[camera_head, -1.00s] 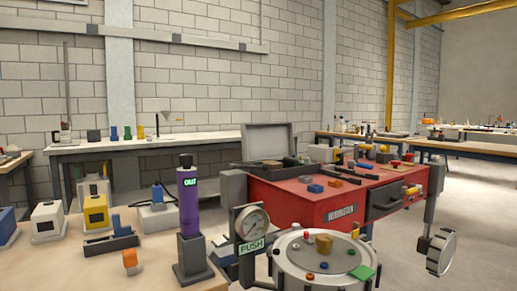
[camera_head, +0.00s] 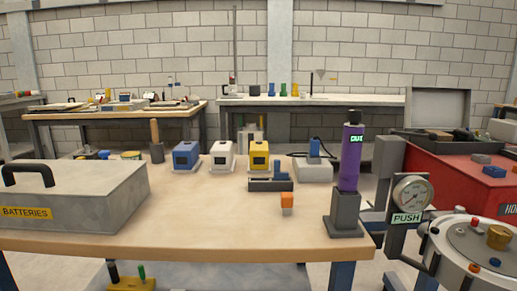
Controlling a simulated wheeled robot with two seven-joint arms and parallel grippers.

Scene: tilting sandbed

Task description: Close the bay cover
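I cannot tell for sure which thing is the bay cover. A grey metal box (camera_head: 95,200) with a black top handle (camera_head: 28,175) and a yellow BATTERIES label (camera_head: 25,213) sits at the left end of the wooden table; its top looks shut. A grey case lid (camera_head: 438,118) stands raised at the back of the red cabinet on the right. Neither of my grippers is in view, so nothing shows being touched or held.
On the wooden table (camera_head: 190,228) stand blue (camera_head: 186,157), white (camera_head: 222,156) and yellow (camera_head: 258,156) blocks and a purple cylinder (camera_head: 351,160). A gauge marked PUSH (camera_head: 411,194) and the red cabinet (camera_head: 470,183) are at right. The table's front middle is clear.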

